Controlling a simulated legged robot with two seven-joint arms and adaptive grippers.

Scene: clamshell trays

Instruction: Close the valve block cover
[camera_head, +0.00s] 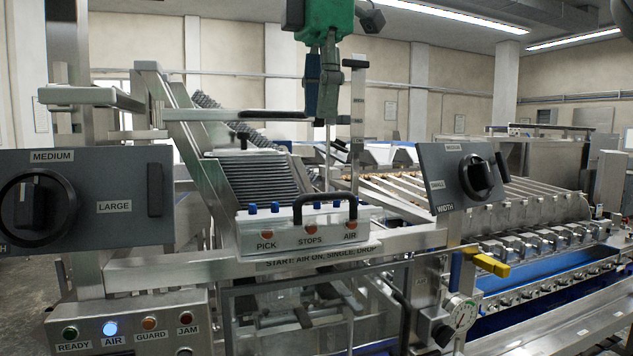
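The valve block (295,238) is a pale box at the centre, labelled PICK, STOPS and AIR. It has red buttons on its front and blue fittings on top. A black arched handle (325,201) stands at its upper right. I cannot make out clearly where the cover lies or how far open it is. My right gripper (319,112) hangs from the top centre, fingers down, above and behind the block and apart from it. Its fingers look close together, but this angle hides any gap. My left gripper is not in view.
A MEDIUM/LARGE dial panel (110,226) is at left, and a WIDTH dial panel (440,165) is at right. A button box (130,318) is at lower left. A yellow lever (490,264) and a gauge (461,313) sit right of the block. A dark-topped post (357,120) stands beside the gripper.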

